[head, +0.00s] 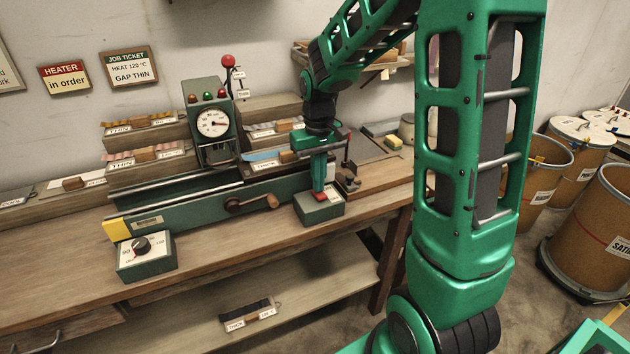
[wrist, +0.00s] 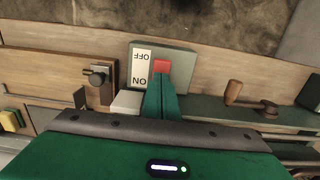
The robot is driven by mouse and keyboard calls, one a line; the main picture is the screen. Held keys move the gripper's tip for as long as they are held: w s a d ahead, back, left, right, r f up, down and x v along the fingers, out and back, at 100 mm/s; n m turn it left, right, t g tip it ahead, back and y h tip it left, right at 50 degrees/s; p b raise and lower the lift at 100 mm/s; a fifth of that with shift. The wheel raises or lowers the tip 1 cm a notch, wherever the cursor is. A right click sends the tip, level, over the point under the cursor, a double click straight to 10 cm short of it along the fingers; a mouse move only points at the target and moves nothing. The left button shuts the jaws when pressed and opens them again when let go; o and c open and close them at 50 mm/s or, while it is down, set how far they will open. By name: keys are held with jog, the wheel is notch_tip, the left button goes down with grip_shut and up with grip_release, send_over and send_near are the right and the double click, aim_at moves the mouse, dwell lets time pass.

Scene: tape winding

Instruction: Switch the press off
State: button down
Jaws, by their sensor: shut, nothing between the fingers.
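The press (head: 180,211) is a long green machine on the workbench, with a round dial gauge (head: 212,123) and small red and green lamps above it. Its switch box (head: 322,208) sits at the bench's front edge. In the wrist view the switch box (wrist: 178,53) carries a white plate (wrist: 142,69) marked OFF and ON and a red rocker (wrist: 161,67). My gripper (wrist: 161,80) is shut and empty, with its fingertips at the red rocker. In the head view my gripper (head: 319,190) points down onto the box. The fingers hide part of the switch, so its setting is unclear.
A box with a black dial knob (head: 142,245) stands at the bench's front left. A wooden crank handle (head: 272,201) sticks out just left of the switch box. Racks of labelled tape stand behind the press. Drums (head: 577,144) stand on the floor at the right.

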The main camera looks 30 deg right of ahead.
notch_tip(320, 180, up, 14)
jog(key=w, duration=0.2)
jog(key=shift+w+f, duration=0.15)
jog(key=shift+w, duration=0.1)
jog(key=shift+d, duration=0.1)
dwell(0.5)
